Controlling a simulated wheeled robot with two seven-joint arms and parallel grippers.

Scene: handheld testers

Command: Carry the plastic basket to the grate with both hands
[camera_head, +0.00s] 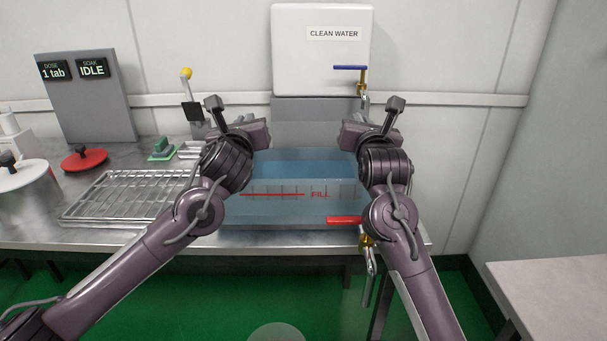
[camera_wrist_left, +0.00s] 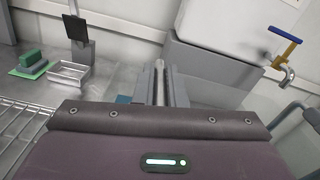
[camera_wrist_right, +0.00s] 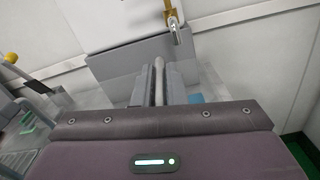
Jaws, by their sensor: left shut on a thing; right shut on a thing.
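My left gripper (camera_head: 243,132) and my right gripper (camera_head: 369,132) are over the left and right sides of the clear basin (camera_head: 230,215). Each is shut on a grey upright piece, seen between the fingers in the left wrist view (camera_wrist_left: 160,85) and right wrist view (camera_wrist_right: 159,85); I take these as the plastic basket's handles. The basket's body is hard to make out. Pale slats (camera_head: 290,189) show through the basin's front, around the red FILL line, and may be the basket in the blue water. The wire grate (camera_head: 125,198) lies left of the basin, empty.
A white clean-water tank (camera_head: 300,50) with a blue-handled tap (camera_head: 350,69) stands behind the basin. A red-handled drain valve (camera_head: 345,221) is at its front right.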

